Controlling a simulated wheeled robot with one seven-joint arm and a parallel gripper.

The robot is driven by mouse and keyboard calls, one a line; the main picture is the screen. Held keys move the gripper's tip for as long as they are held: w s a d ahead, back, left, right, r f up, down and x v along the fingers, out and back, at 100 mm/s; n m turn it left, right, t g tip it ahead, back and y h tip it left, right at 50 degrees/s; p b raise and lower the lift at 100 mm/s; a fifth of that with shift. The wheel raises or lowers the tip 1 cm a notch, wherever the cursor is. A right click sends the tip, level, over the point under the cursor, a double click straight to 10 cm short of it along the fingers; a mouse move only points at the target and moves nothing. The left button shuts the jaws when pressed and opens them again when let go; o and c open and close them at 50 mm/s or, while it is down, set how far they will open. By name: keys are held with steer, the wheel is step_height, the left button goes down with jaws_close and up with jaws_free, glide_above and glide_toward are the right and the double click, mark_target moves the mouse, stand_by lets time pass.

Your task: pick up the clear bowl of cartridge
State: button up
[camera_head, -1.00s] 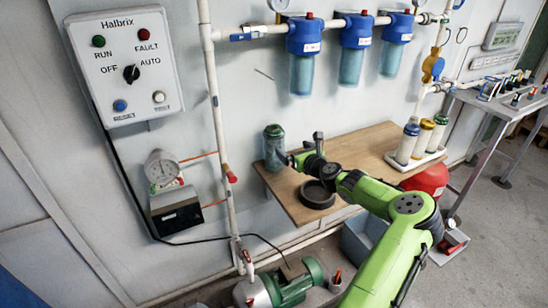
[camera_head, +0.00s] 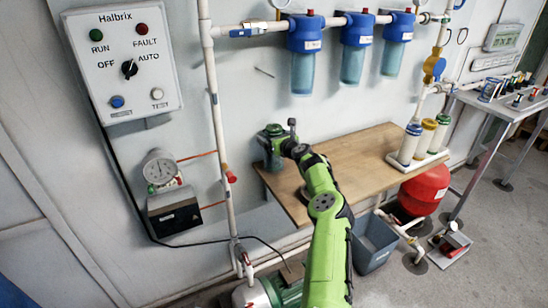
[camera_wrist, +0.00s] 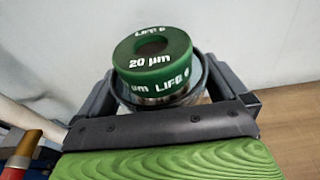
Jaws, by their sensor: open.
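The clear bowl (camera_head: 267,152) stands at the left end of the wooden bench, with a green-capped cartridge in it. In the wrist view the cartridge's green end (camera_wrist: 150,62), marked "20 µm", rises above the bowl's grey rim (camera_wrist: 200,92). My gripper (camera_wrist: 162,92) is open, with one finger on each side of the bowl just below the green end. Whether the fingers touch the bowl cannot be told. In the head view my gripper (camera_head: 277,148) is at the bowl and partly covers it. The bowl's lower part is hidden in the wrist view.
The wooden bench (camera_head: 365,165) has clear room in its middle. Several capped cartridges stand in a white tray (camera_head: 420,162) at its right end. Blue filter housings (camera_head: 353,35) hang above. A white vertical pipe (camera_head: 217,110) runs just left of the bench.

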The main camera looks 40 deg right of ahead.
steer(key=shift+c, duration=0.2)
steer(key=c, duration=1.2)
steer(key=shift+r, duration=0.15)
steer(key=shift+c, duration=0.4)
